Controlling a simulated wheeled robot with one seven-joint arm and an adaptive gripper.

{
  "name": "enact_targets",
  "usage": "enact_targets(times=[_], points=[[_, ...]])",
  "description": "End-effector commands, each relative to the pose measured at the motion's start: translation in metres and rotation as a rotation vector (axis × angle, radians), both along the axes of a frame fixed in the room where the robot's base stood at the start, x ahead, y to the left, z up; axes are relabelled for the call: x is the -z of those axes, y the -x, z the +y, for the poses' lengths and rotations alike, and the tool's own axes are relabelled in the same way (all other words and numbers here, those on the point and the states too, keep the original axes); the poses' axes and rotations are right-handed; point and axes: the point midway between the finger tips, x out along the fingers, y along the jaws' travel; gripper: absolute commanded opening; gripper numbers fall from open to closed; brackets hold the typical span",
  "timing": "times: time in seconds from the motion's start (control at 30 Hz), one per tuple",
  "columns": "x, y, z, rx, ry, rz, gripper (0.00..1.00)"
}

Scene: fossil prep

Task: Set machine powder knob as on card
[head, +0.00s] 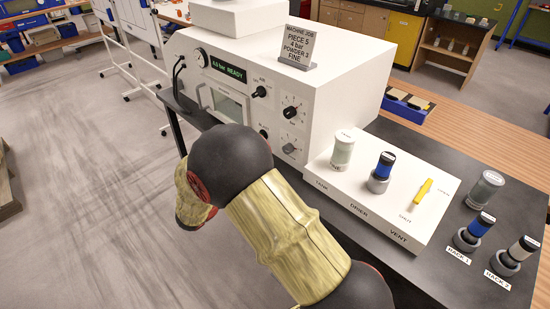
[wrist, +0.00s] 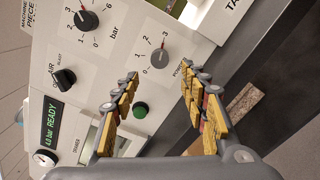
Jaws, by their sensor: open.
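The job card (head: 298,48) on top of the white machine (head: 345,60) reads piece 5, 4 bar, powder 3, fine. The powder knob (head: 289,148) is grey and sits low on the front panel, below the black bar knob (head: 290,112). In the head view my arm hides the gripper.
A green button (wrist: 140,110) lies by one finger in the wrist view. The black air knob (wrist: 64,79) and the display (wrist: 53,125), reading 4.0 bar READY, are farther left. A white valve box (head: 375,200) with cylinders stands right of the panel.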

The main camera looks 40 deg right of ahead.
Motion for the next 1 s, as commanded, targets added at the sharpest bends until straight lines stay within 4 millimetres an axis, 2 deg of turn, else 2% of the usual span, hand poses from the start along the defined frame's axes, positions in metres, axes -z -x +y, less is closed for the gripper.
enact_targets(times=[0.1, 0.27, 1.0], points=[[0.0, 0.001, 0.016, -0.002, 0.0, 0.0, 0.44], [0.0, 0.002, 0.025, -0.001, -0.001, 0.0, 0.44], [0.0, 0.002, 0.026, 0.0, 0.0, 0.001, 0.44]])
